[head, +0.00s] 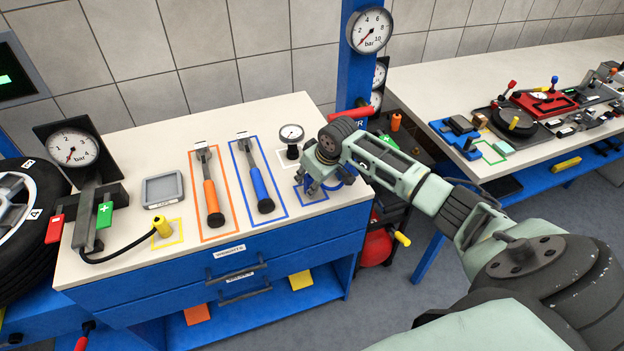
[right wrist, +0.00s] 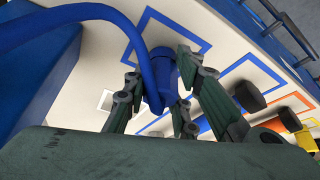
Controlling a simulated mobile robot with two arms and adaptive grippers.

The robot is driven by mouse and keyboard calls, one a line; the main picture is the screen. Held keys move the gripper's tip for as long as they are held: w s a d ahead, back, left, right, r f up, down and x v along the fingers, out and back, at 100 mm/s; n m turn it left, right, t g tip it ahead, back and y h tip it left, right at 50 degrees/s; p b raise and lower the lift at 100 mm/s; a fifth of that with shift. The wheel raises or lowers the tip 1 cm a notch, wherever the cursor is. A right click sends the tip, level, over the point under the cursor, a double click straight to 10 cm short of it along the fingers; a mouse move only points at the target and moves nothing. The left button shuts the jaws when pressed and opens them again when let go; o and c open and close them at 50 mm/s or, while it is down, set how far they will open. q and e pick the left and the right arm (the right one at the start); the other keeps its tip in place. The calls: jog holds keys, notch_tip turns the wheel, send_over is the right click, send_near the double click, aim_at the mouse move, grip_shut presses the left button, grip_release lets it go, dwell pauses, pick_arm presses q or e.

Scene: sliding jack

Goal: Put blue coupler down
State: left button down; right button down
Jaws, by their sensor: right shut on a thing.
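My right gripper (head: 318,184) is over the right end of the workbench, pointing down. In the right wrist view its fingers (right wrist: 160,105) are shut on the blue coupler (right wrist: 163,72), with a blue hose (right wrist: 75,14) curving away to the left. In the head view the coupler is mostly hidden by the gripper; a bit of blue shows beside it. A blue square outline (head: 311,197) is marked on the bench under the gripper. In the wrist view the coupler overlaps this outline (right wrist: 205,49). I cannot tell whether it touches the bench. My left gripper is not in view.
A small gauge (head: 291,137) stands just left of the gripper. Blue-handled (head: 256,180) and orange-handled (head: 211,192) tools lie in outlined spots further left. A yellow coupler (head: 163,228) stands in a yellow square. A blue post (head: 357,75) rises behind.

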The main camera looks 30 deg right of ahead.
jog(key=shift+s, duration=0.1)
jog(key=shift+s+d, duration=0.1)
jog(key=shift+f, duration=0.1)
jog(key=c, duration=1.4)
grip_release()
jog(key=shift+c, duration=0.2)
